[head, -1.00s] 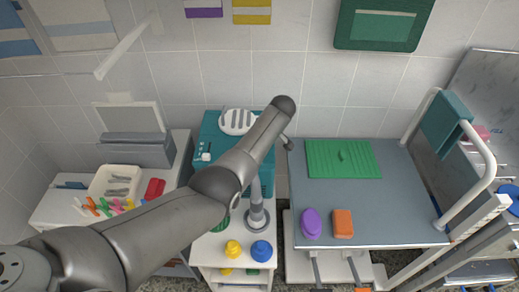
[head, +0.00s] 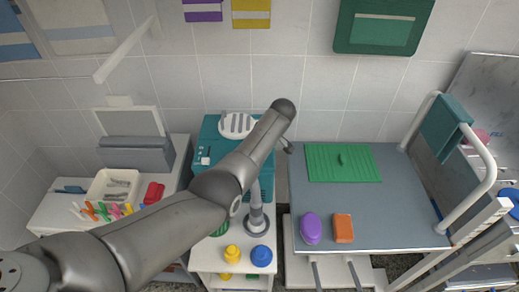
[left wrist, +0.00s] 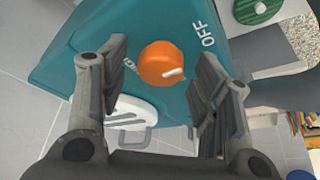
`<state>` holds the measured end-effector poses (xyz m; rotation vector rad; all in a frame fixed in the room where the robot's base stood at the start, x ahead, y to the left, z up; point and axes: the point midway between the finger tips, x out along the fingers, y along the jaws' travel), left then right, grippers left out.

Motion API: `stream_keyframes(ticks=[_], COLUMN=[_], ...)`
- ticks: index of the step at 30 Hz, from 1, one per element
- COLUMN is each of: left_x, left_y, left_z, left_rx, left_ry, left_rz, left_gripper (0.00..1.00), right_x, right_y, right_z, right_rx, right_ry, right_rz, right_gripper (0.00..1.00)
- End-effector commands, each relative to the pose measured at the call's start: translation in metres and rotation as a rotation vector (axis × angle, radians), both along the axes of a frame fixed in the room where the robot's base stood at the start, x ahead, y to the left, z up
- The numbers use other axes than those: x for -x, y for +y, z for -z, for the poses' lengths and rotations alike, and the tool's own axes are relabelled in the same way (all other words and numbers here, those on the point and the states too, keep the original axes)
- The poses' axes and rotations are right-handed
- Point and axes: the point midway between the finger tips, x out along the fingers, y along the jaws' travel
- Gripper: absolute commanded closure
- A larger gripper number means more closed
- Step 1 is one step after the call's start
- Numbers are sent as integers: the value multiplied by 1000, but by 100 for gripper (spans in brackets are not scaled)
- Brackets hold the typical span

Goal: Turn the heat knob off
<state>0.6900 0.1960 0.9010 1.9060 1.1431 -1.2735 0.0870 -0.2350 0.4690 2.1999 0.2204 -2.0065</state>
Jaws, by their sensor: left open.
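The heat knob (left wrist: 157,65) is a round orange dial with a white pointer mark on the front of a teal box (left wrist: 90,35). The pointer mark faces the lower right in the left wrist view. The word OFF is printed to the upper right of the knob, and another label at its left is partly hidden. My left gripper (left wrist: 163,62) is open, with one finger on each side of the knob in this view; contact cannot be told. In the head view the teal box (head: 209,130) stands behind my left arm, which hides the knob and gripper. My right gripper is out of view.
A grey-topped table (head: 390,200) at the right holds a green mat (head: 325,165), a purple oval item (head: 311,228) and an orange block (head: 343,228). Yellow (head: 232,254) and blue (head: 261,253) containers stand below my arm. A white tray (head: 96,187) lies at the left.

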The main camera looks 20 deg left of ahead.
Motion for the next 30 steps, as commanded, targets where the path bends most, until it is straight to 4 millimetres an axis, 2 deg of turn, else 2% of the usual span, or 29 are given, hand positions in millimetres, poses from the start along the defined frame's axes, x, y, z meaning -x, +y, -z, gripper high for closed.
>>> stream_keyframes(ticks=[8, 12, 24, 30], left_x=[1, 5, 18, 21], left_y=[-5, -11, -36, -41], left_z=[-12, -29, -98, -110], left_rx=[0, 1, 1, 0], left_ry=[-2, -4, -3, -1], left_rz=[1, 1, 0, 0], left_gripper=[43, 43, 43, 43], right_x=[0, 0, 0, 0], right_y=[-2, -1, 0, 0], right_z=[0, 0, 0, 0], right_rx=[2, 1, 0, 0], right_ry=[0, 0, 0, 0], right_rz=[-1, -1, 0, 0], right_gripper=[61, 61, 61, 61])
